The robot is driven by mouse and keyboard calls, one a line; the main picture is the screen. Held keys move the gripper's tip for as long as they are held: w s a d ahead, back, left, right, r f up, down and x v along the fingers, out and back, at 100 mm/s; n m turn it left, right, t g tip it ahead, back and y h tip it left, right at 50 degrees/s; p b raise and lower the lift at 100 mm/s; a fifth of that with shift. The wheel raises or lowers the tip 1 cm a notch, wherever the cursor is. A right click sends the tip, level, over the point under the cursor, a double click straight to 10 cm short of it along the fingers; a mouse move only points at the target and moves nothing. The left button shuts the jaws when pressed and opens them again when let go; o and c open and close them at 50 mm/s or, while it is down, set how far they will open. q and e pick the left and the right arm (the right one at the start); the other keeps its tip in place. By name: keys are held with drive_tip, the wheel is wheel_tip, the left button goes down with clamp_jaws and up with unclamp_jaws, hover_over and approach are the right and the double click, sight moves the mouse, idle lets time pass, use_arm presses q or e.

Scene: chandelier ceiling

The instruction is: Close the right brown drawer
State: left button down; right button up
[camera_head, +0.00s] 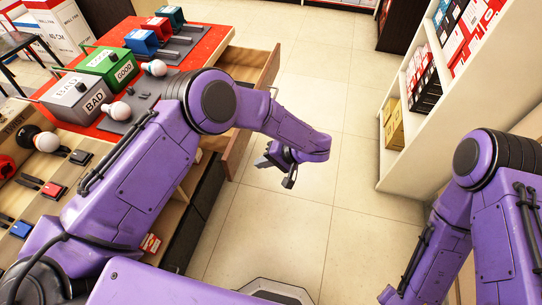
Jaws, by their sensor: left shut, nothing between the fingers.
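The brown drawer (240,150) stands pulled out from the right side of the counter. Its wooden front panel faces the open floor, and its pale inside shows at the far end. My left arm passes over the drawer and hides its middle. My left gripper (268,163) is shut and empty, on the floor side of the drawer front and near its closer end. A small gap seems to lie between them; contact cannot be told for certain. My right arm is at the right, and its gripper is out of the picture.
The red counter top (210,45) holds a grey BAD box (75,95), a green GOOD box (108,66) and several light bulbs. A white shelf (405,150) with boxes stands at the right. The tiled floor (310,90) between is clear.

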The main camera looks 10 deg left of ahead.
sight(234, 164)
use_arm(q)
drive_tip(key=a+f, duration=0.1)
drive_tip(key=a, duration=0.1)
drive_tip(key=a+f+p, duration=0.1)
drive_tip(key=a, duration=0.1)
drive_tip(key=a+p, duration=0.1)
drive_tip(key=a, duration=0.1)
drive_tip(key=shift+w+a+f, duration=0.2)
drive_tip(key=shift+a+f, duration=0.05)
drive_tip(key=shift+f, duration=0.15)
drive_tip(key=shift+a, duration=0.3)
drive_tip(key=shift+a+f, duration=0.1)
drive_tip(key=shift+f, duration=0.05)
use_arm(e)
wheel_tip(234, 164, up, 3)
drive_tip(key=shift+w+f, duration=0.15)
drive_tip(key=shift+f, duration=0.05)
